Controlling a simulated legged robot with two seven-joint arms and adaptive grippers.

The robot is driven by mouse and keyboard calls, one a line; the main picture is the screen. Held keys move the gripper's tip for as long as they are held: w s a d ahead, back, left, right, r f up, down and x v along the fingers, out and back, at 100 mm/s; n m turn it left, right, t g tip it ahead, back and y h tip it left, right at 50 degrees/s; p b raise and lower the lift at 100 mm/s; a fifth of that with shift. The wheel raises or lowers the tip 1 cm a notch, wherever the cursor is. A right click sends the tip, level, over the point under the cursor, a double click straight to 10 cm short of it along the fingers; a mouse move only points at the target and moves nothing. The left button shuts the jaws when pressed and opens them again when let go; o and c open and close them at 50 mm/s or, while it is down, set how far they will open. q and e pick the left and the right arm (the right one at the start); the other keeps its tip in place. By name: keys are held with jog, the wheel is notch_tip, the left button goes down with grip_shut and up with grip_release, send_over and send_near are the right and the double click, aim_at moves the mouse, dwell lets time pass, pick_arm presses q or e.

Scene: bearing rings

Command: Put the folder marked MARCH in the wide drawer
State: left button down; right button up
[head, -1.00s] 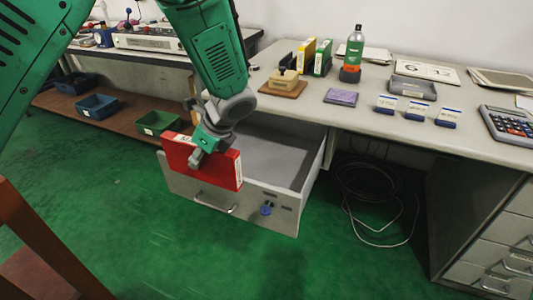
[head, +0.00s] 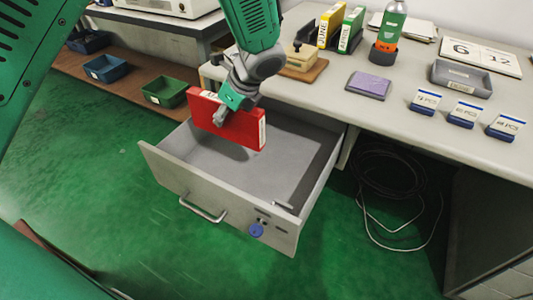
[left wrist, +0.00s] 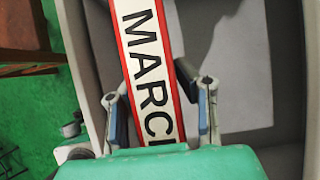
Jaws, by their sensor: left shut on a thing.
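My left gripper (head: 233,103) is shut on the red folder (head: 243,128) and holds it over the open wide drawer (head: 184,189). In the left wrist view the folder's white label (left wrist: 145,62) reads MARC, with the rest hidden by the gripper. The gripper's fingers (left wrist: 160,112) sit on both sides of it. In the head view the folder hangs near the back left part of the drawer, and its shadow falls on the drawer floor. My right gripper is not in view.
On the desk stand the yellow JUNE folder (head: 329,27), the green APRIL folder (head: 350,30), a bottle (head: 388,27), a purple pad (head: 368,85) and a grey tray (head: 461,78). A key with a blue tag (head: 256,230) hangs at the drawer front. Cables (head: 388,185) lie below the desk.

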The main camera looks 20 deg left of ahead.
aim_at(228, 134)
pick_arm(q)
jog(key=shift+s+a+f+b, duration=0.1)
jog(key=shift+s+f+b, duration=0.2)
jog(key=shift+f+b, duration=0.5)
jog(key=f+b, duration=0.2)
jog(key=f, duration=0.1)
jog(key=shift+w+d+f+b, duration=0.1)
jog(key=shift+w+d+b, duration=0.1)
jog(key=shift+b, duration=0.2)
jog(key=shift+s+f+b, duration=0.1)
jog(key=shift+f+b, duration=0.35)
notch_tip(228, 134, down, 10)
jog(key=b, duration=0.4)
jog(key=shift+b, duration=0.4)
jog(key=shift+r, duration=0.1)
jog(key=c, duration=1.2)
grip_release()
